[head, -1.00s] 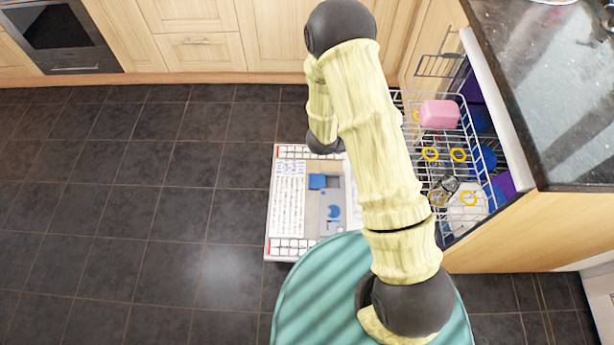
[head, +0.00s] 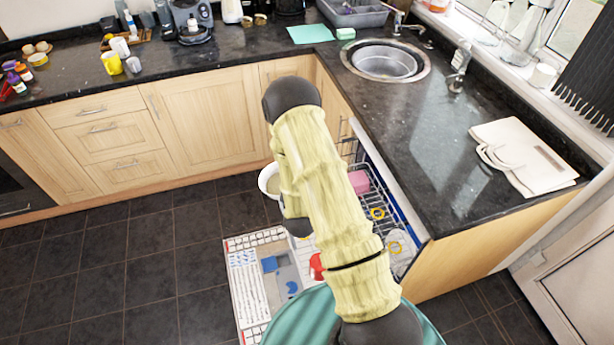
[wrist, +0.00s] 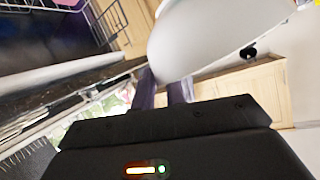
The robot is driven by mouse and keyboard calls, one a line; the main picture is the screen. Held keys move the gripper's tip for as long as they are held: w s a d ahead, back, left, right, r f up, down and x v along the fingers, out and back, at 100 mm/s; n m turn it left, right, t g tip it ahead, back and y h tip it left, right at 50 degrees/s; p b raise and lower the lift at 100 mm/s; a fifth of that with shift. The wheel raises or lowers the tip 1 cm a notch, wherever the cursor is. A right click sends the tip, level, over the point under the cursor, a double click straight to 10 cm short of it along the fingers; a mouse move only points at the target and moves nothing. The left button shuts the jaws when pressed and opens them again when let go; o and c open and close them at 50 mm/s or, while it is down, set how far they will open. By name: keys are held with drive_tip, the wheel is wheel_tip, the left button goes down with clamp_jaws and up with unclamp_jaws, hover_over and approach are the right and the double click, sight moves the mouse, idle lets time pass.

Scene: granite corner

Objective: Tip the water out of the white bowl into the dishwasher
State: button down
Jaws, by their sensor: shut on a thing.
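The white bowl (head: 264,181) shows in the head view just left of my arm, partly hidden by it, above the open dishwasher. In the wrist view the bowl (wrist: 215,38) is large at the top and appears tilted in that view. My gripper (wrist: 163,88) is shut on the bowl's edge; in the head view my arm hides it. Whether water is in the bowl cannot be told. The dishwasher's door (head: 240,268) is folded down, and its wire rack (head: 405,228) is to the right of my arm.
A pink block (head: 358,181) sits in the rack, and a red thing (head: 317,266) is by the door. The dark counter (head: 425,185) with the sink (head: 385,62) borders the dishwasher on the right. Cabinets stand behind; the tiled floor (head: 120,260) at left is clear.

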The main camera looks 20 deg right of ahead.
drive_tip(key=a+r+n+y+p, duration=0.1)
drive_tip(key=r+p, duration=0.1)
drive_tip(key=s+a+r+n+y+p, duration=0.1)
drive_tip(key=r+p, duration=0.1)
drive_tip(key=r, duration=0.1)
drive_tip(key=a+r+n+y+p, duration=0.1)
drive_tip(key=r+y+p, duration=0.1)
drive_tip(key=p, duration=0.1)
drive_tip(key=shift+s+a+r+t, duration=0.15)
drive_tip(key=shift+s+a+t, duration=0.15)
drive_tip(key=shift+s, duration=0.05)
drive_tip(key=shift+s+a+r+n, duration=0.1)
drive_tip(key=shift+a+n, duration=0.05)
drive_tip(key=shift+n, duration=0.15)
drive_tip(key=shift+a, duration=0.1)
